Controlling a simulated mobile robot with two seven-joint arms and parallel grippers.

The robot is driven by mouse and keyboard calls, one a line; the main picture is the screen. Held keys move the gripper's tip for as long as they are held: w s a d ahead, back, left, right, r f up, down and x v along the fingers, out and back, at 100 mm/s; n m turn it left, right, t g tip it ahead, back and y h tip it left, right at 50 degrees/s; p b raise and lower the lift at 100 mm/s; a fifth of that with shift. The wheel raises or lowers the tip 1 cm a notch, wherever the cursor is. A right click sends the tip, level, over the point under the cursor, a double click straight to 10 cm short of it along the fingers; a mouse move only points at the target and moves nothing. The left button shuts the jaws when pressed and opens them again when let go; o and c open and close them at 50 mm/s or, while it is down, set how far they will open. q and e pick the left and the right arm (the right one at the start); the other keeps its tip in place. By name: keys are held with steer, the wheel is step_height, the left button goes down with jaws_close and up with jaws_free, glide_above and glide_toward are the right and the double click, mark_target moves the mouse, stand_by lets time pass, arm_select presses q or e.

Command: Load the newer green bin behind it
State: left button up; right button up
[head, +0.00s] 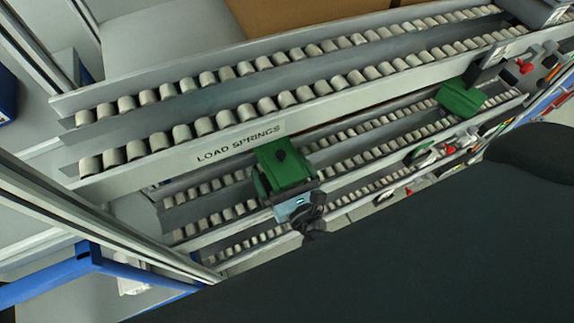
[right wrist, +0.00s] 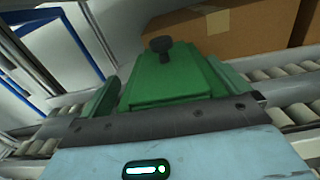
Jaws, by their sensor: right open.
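A green bin (head: 285,165) with a dark knob on top is at the lower roller lanes, just below the "LOAD SPRINGS" label. It also shows in the right wrist view (right wrist: 172,82), close in front of the gripper. My right gripper (head: 290,198) has a light-blue body and is open right at this bin's near side. I cannot tell whether its fingers are touching the bin. A second green bin (head: 462,98) sits farther right on the lower rollers, apart from the gripper. My left gripper is not in view.
An upper roller lane (head: 260,105) runs above the label, empty over most of its length. Cardboard boxes (head: 300,14) stand behind it. Dark, red and white small parts (head: 520,66) lie at the right. A blue frame (head: 92,262) stands lower left.

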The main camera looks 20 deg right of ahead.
step_height(320, 180, up, 4)
steer(key=shift+f+p, duration=0.15)
steer(key=shift+p, duration=0.8)
steer(key=s+a+r+b, duration=0.1)
steer(key=s+a, duration=0.3)
steer(key=s, duration=1.1)
steer(key=shift+s+a+r, duration=0.15)
steer(key=shift+s, duration=0.05)
stand_by(2.3)
